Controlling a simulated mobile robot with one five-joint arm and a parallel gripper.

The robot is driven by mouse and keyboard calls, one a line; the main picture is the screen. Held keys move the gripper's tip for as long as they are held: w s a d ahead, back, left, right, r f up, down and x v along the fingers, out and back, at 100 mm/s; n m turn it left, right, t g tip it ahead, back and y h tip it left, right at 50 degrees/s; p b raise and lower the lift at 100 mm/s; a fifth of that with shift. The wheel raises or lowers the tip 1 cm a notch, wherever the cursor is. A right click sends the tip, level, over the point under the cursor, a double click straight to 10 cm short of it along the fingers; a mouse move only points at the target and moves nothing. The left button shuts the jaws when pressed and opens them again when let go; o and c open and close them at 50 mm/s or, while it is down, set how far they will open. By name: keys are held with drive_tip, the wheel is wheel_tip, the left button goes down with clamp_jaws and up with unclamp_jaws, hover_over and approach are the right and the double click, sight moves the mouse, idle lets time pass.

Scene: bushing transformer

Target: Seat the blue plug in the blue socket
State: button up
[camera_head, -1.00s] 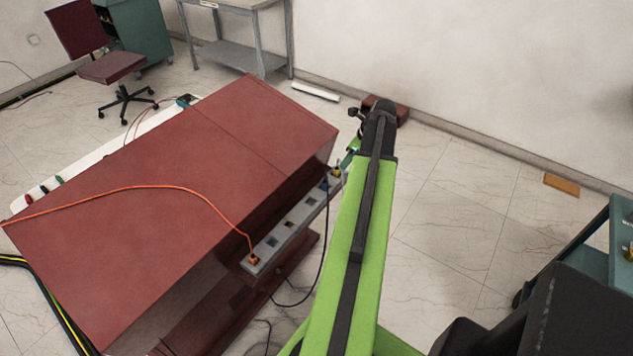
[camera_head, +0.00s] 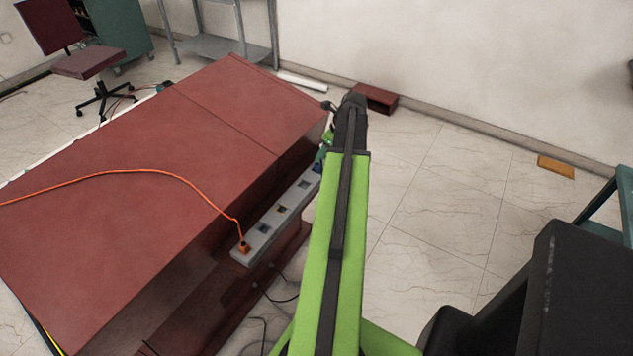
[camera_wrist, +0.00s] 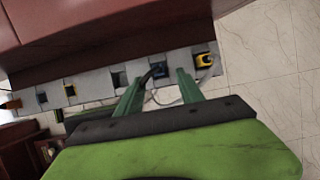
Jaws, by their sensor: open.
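The grey socket strip (camera_wrist: 95,90) runs along the side of the red cabinet; it also shows in the head view (camera_head: 253,246). The blue plug (camera_wrist: 158,69), dark with a little blue and a dark cable, stands at the strip near its yellow-plug end. The socket with a bluish inside (camera_wrist: 42,97), beside the orange plug, looks like the blue socket and is empty. My gripper (camera_wrist: 159,76) is open, its two green fingers on either side of the blue plug. Contact cannot be told. In the head view my arm hides part of this area.
A yellow plug (camera_wrist: 204,60) sits right of the fingers, with a pale cable. An orange plug (camera_head: 244,247) with an orange cable is at the near end of the strip. The red cabinet (camera_head: 150,170) borders the strip.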

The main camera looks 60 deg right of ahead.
sight(318, 169)
drive_tip(key=shift+w+f, duration=0.2)
drive_tip(key=shift+f, duration=0.35)
drive_tip(key=shift+r, duration=0.1)
drive_tip(key=b+x, duration=0.5)
drive_tip(key=shift+s+a+f, duration=0.15)
drive_tip(key=shift+s+f, duration=0.05)
drive_tip(key=shift+f, duration=0.05)
drive_tip(key=shift+r, duration=0.2)
drive_tip(key=shift+c, duration=0.4)
clamp_jaws()
